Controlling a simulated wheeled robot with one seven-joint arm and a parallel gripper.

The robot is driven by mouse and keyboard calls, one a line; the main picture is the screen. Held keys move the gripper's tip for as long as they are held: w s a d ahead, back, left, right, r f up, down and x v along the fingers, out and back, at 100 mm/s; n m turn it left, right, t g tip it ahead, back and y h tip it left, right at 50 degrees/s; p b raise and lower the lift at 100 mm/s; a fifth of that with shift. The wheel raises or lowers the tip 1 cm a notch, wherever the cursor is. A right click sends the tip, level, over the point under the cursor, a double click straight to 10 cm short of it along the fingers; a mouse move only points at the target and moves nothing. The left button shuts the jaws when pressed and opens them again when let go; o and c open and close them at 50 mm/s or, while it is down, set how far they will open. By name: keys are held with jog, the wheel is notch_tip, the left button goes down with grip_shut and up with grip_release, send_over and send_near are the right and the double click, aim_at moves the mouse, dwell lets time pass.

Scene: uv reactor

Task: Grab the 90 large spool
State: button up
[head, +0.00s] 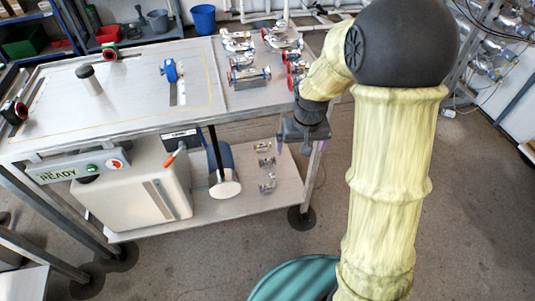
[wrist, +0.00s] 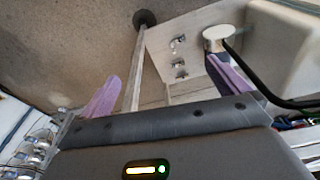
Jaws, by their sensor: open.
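Several metallic pipe spools lie at the right of the tabletop. Silver spools (head: 237,42) lie behind. I cannot tell for sure which is the 90 large spool. Smaller fittings (head: 266,162) lie on the lower shelf; they also show in the wrist view (wrist: 178,45). My gripper (head: 293,150) is open and empty, pointing down beside the table's right front corner. Its purple fingers are wide apart in the wrist view (wrist: 161,70).
The steel table (head: 140,112) carries a dark-capped cylinder (head: 89,80) and a blue clamp-like fixture (head: 171,71). A beige box (head: 135,185) stands on the lower shelf (head: 240,208). A blue bucket (head: 203,19) and more piping stand behind. Grey floor is open to the front right.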

jog(key=s+d+r+p, duration=0.1)
jog(key=s+r+p, duration=0.3)
jog(key=r+p, duration=1)
jog(key=s+d+r+p, duration=0.1)
jog(key=s+r+p, duration=0.4)
jog(key=r+p, duration=0.9)
jog(key=s+d+r+p, duration=0.1)
jog(key=s+r+p, duration=0.3)
jog(key=r+p, duration=1)
notch_tip(320, 180, up, 5)
jog(key=shift+s+d+r+m+t, duration=0.1)
jog(key=shift+s+d+m+t, duration=0.1)
jog(key=shift+s+m+t, duration=0.2)
